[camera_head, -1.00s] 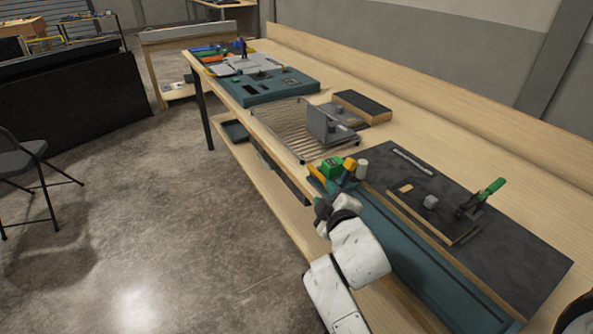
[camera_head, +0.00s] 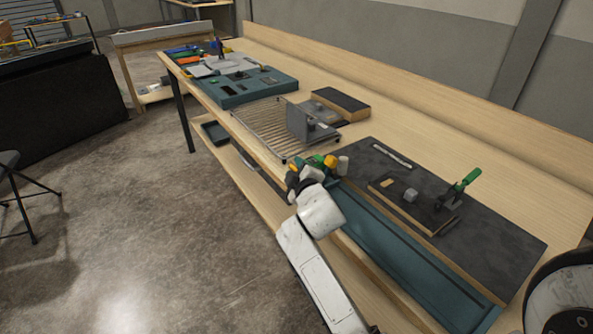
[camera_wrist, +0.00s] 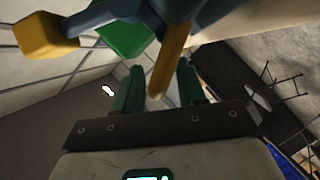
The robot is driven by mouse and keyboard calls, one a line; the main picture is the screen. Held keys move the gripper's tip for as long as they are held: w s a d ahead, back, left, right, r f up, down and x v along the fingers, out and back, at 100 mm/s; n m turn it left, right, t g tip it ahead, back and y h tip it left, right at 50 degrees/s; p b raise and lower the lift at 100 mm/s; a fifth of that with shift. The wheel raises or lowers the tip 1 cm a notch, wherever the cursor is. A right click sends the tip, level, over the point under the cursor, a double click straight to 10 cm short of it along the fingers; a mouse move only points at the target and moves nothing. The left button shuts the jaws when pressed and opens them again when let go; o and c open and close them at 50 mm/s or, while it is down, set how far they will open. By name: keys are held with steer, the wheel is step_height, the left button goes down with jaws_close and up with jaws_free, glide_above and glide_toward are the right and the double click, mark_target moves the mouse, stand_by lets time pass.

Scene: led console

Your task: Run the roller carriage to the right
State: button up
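A small assembly with green and yellow parts, which seems to be the roller carriage (camera_head: 330,162), sits at the left end of a long teal channel (camera_head: 408,255) along the bench front. My arm partly hides it in the head view. In the wrist view, its yellow block (camera_wrist: 48,36), green block (camera_wrist: 122,38) and yellow bar (camera_wrist: 170,58) hang from a blue-grey body. My gripper (camera_head: 294,176) is close against its near-left side. In the wrist view, the green fingers of my gripper (camera_wrist: 157,90) are apart, with the yellow bar showing between them. I cannot tell whether they touch it.
A pale cylinder (camera_head: 343,166) stands just right of the carriage. A black board (camera_head: 490,235) with a green-handled clamp (camera_head: 465,184) lies behind the channel. A wire rack (camera_head: 265,130) with a grey upright plate (camera_head: 298,122) stands to the left.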

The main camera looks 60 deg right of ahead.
steer(key=shift+c, duration=0.5)
jaws_close()
steer(key=shift+r, duration=0.1)
